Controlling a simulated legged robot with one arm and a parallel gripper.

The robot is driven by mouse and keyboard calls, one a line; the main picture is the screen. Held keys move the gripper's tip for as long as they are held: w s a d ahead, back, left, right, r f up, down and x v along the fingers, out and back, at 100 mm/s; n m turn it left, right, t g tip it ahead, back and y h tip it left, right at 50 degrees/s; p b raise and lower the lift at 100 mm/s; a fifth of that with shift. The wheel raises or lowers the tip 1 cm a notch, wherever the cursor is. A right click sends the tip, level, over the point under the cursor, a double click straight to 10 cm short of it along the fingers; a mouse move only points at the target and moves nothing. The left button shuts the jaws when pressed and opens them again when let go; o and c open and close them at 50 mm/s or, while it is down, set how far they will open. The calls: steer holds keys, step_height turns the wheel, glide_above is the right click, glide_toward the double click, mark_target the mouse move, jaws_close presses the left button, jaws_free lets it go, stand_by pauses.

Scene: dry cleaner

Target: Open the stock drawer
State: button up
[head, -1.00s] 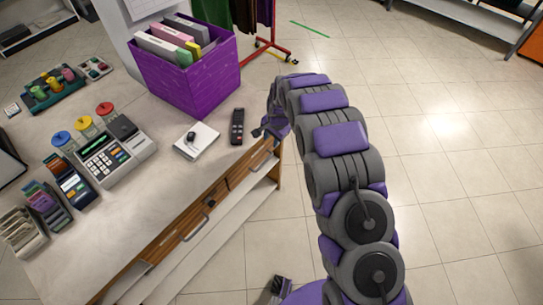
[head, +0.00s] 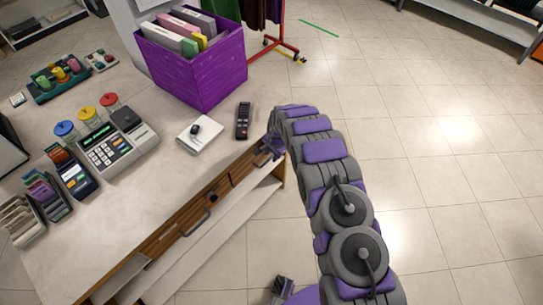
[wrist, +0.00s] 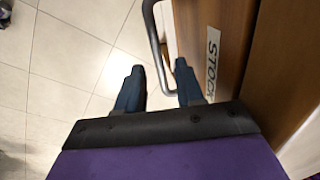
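The stock drawer's wooden front (wrist: 215,25) carries a white STOCK label (wrist: 212,60) in the wrist view. Its grey metal bar handle (wrist: 154,42) runs down between my two fingertips. My gripper (wrist: 160,68) is open, with one finger on each side of the handle; I cannot tell whether either finger touches it. In the head view my gripper (head: 272,146) is at the right end of the counter's wooden drawer front (head: 215,193), hiding the stock drawer's handle there. The drawer front looks flush with the others.
The counter (head: 130,205) holds a purple box (head: 200,75) of folders, a remote (head: 243,120), a white pad (head: 200,134) and a cash register (head: 115,140). Another drawer handle (head: 196,222) is further left. The tiled floor (head: 440,180) to the right is clear.

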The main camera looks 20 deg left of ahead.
steer(key=shift+a+f, duration=0.1)
steer(key=shift+f, duration=0.3)
jaws_close()
stand_by(1.3)
